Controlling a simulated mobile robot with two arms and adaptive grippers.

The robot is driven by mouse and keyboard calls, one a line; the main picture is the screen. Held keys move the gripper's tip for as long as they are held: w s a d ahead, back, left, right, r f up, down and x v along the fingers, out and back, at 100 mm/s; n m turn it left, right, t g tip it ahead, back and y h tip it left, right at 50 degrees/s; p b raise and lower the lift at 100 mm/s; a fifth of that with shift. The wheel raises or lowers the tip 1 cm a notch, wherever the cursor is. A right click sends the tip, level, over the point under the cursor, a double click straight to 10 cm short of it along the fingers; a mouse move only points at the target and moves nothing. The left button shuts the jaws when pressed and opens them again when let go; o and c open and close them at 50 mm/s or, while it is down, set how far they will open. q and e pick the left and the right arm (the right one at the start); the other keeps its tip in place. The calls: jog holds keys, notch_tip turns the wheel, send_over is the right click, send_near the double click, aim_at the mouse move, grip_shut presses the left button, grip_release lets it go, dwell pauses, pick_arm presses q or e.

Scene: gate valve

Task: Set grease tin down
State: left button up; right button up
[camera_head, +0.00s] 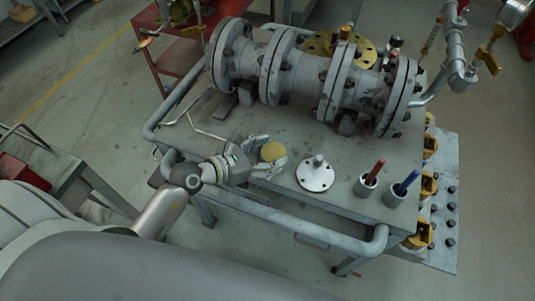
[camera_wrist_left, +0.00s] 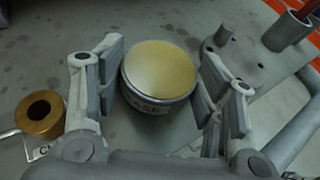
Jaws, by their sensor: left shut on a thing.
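The grease tin (camera_head: 273,152) is a short round grey tin with a yellow top, over the near part of the grey workbench (camera_head: 225,122). My left gripper (camera_head: 269,153) is around the tin, one finger on each side, shut on it. My right gripper is not in view.
A round flange with a stem (camera_head: 316,176) lies right of the tin. Cups with a red handle (camera_head: 374,172) and blue handle (camera_head: 407,182) stand beyond it. The flanged valve (camera_head: 310,78) fills the bench's back. A brass ring (camera_wrist_left: 40,113) sits left in the wrist view.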

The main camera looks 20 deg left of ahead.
pick_arm(q)
jog(key=shift+f, duration=0.15)
jog(key=o, duration=1.1)
jog(key=shift+o, duration=0.2)
jog(key=b+v, duration=0.1)
jog(key=v, duration=1.1)
jog(key=shift+s, duration=0.1)
